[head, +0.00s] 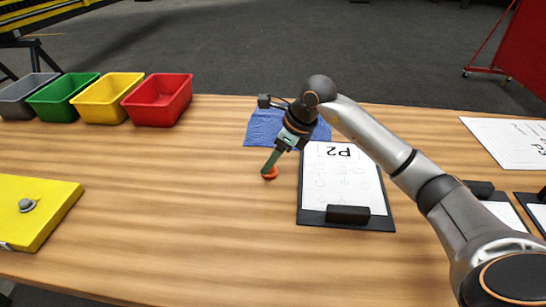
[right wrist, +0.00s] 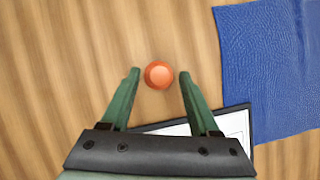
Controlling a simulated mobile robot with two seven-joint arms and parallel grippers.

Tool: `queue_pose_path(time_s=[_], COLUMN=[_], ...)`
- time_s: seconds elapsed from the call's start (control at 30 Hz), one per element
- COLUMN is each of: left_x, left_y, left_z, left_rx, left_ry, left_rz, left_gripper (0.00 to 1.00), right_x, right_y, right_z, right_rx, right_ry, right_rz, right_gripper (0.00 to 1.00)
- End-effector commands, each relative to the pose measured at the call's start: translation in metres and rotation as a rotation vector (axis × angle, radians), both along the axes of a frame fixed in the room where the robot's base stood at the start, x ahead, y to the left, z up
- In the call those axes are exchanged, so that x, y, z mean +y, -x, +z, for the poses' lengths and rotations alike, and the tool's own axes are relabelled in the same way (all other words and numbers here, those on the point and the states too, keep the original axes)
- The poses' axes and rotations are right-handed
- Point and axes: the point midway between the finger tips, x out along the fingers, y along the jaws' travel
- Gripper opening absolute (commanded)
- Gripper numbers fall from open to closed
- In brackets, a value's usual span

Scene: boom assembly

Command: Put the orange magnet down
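The orange magnet (head: 270,175) is a small round piece on the bare wooden table, left of the P2 clipboard. My right gripper (head: 269,167) points down at it, its fingertips at or just above the magnet. In the right wrist view the magnet (right wrist: 158,74) lies between the two green fingertips of my right gripper (right wrist: 159,77). A gap shows on both sides, so the gripper is open and not clasping it. My left gripper is in neither view.
A blue cloth (head: 262,127) and the P2 clipboard (head: 346,215) lie close by on the right. Grey, green, yellow and red bins (head: 158,103) stand at the back left. A yellow case (head: 45,200) is at the left. The table left of the magnet is clear.

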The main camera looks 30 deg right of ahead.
Motion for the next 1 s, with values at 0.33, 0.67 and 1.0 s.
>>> queue_pose_path(time_s=[0.33, 0.67, 1.0], left_x=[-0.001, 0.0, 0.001], left_y=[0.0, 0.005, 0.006], left_z=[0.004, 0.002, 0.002], left_rx=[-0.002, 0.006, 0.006], left_ry=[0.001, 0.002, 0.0], left_rz=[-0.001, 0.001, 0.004], left_gripper=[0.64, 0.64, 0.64], right_x=[-0.001, -0.017, -0.028], right_y=[0.0, 0.024, 0.042], right_z=[0.007, 0.066, 0.109], right_rx=[-0.002, -0.006, -0.002], right_ry=[-0.001, 0.002, 0.0], right_rz=[0.0, -0.003, -0.002], right_gripper=[0.63, 0.63, 0.63])
